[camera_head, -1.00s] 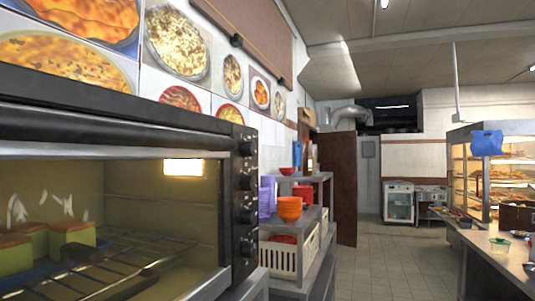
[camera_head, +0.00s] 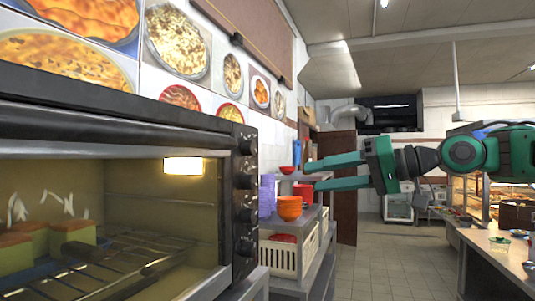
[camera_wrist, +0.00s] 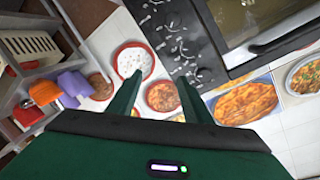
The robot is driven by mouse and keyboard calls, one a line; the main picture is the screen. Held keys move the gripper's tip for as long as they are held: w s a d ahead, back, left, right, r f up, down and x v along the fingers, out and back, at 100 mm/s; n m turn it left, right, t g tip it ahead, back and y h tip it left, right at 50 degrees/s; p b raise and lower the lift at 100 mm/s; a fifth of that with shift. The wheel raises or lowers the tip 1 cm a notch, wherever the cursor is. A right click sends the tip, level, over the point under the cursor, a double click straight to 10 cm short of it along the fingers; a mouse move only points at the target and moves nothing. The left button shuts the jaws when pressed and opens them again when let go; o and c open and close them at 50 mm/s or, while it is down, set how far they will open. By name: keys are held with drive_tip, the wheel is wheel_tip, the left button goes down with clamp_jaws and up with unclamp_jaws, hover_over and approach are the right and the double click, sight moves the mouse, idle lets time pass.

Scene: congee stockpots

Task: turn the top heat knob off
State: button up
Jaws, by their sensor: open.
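The top heat knob (camera_head: 247,146) is black and sits highest in a vertical row of several knobs. My green gripper (camera_head: 307,178) is open and empty, to the right of the panel and apart from it. In the wrist view my gripper (camera_wrist: 157,84) shows two spread fingers. The control panel (camera_wrist: 178,38) with white markings is ahead of them; I cannot tell the top knob's setting.
A shelf beyond the oven holds orange bowls (camera_head: 289,208), a purple container (camera_head: 267,195) and a cream basket (camera_head: 281,258). Food pictures (camera_head: 178,42) cover the wall above the oven. The floor (camera_head: 385,262) is clear between the shelf and the right counter (camera_head: 487,245).

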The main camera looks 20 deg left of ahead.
sight(255, 148)
drive_tip(key=s+a+r+n+g+y, duration=0.2)
drive_tip(key=s+r+g, duration=0.15)
drive_tip(key=r, duration=0.25)
drive_tip(key=a, duration=1)
drive_tip(key=shift+s+a+r, duration=0.15)
drive_tip(key=shift+s+a, duration=0.1)
drive_tip(key=shift+s, duration=0.1)
drive_tip(key=c, duration=1.1)
